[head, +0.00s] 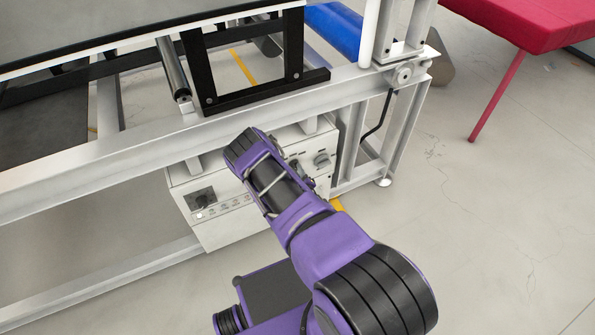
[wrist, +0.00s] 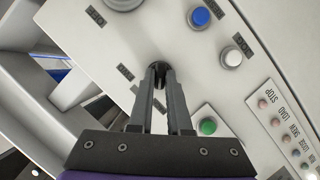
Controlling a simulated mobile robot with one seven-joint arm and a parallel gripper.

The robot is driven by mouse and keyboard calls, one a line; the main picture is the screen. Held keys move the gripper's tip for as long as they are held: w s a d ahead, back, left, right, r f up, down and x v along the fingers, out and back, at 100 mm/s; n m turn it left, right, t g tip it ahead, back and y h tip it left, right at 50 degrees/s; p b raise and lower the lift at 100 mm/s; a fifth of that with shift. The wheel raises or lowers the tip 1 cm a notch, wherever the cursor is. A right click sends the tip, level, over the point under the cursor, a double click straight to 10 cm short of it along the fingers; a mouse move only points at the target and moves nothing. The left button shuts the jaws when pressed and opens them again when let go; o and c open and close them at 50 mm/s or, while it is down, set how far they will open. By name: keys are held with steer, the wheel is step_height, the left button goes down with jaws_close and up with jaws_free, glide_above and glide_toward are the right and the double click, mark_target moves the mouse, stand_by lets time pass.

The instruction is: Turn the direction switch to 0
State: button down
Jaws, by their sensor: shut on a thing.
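My gripper (wrist: 160,78) is shut on a small dark round knob (wrist: 158,66) on the white control panel (wrist: 185,75) in the wrist view, which I take to be the direction switch. The fingertips cover most of the knob, so its pointing direction cannot be read. In the head view the white control box (head: 232,226) hangs under the machine frame. My purple arm reaches over the box and hides the gripper and the knob there.
Near the knob are a blue button (wrist: 200,17), a white button (wrist: 232,57) and a green button (wrist: 208,126). A labelled button strip (wrist: 285,125) lies at the right. The grey frame beam (head: 140,152) runs just above the box. Open floor (head: 460,240) lies right.

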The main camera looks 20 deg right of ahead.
steer(key=shift+w+d+r+m+g+y, duration=0.1)
steer(key=shift+d+m+g+y, duration=0.1)
steer(key=shift+m+y, duration=0.95)
steer(key=shift+d+r+m+g+y, duration=0.15)
steer(key=shift+m+y, duration=0.4)
steer(key=shift+m, duration=1.1)
steer(key=shift+f, duration=0.1)
steer(key=c, duration=0.9)
jaws_free()
steer(key=shift+o, duration=0.2)
steer(key=p+v, duration=0.2)
steer(key=v, duration=1.5)
steer(key=shift+s+p, duration=0.25)
steer(key=shift+p, duration=0.15)
steer(key=shift+d, duration=0.15)
